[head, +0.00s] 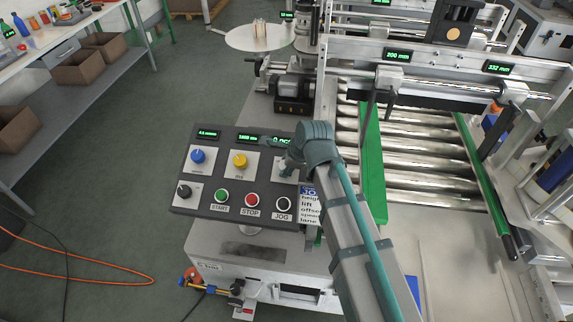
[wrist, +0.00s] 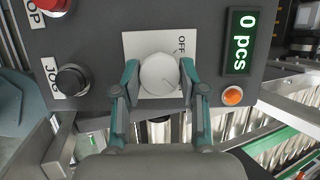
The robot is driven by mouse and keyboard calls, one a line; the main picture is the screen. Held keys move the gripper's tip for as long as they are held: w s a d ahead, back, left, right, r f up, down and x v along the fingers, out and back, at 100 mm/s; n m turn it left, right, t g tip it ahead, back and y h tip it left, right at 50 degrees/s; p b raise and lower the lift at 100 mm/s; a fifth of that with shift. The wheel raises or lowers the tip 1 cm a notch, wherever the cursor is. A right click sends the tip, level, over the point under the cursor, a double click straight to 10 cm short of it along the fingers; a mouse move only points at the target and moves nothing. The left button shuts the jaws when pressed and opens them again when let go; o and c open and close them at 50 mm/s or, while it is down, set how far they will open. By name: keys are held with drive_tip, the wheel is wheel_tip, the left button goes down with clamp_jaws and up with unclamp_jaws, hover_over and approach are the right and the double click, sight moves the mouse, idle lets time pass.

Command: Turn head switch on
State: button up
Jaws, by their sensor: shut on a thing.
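The head switch is a pale round knob (wrist: 157,76) on a white plate (wrist: 133,46), seen in the wrist view. The letters "OFF" show at the plate's upper right, and the rest of the lettering is hidden. My gripper (wrist: 160,82) has one finger on each side of the knob and is shut on it. In the head view my gripper (head: 288,160) reaches the upper right of the dark control panel (head: 232,195) and hides the knob. I cannot tell the knob's exact setting.
The panel also holds a blue knob (head: 198,156), a yellow knob (head: 240,160), a black knob (head: 184,191) and START (head: 221,196), STOP (head: 251,200) and JOG (head: 283,204) buttons. A "0 pcs" display (wrist: 240,42) and an orange button (wrist: 232,95) sit close to my gripper.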

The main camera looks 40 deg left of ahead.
idle(0.4)
drive_tip(key=o, duration=1.1)
drive_tip(key=shift+o, duration=0.2)
drive_tip(key=v, duration=1.2)
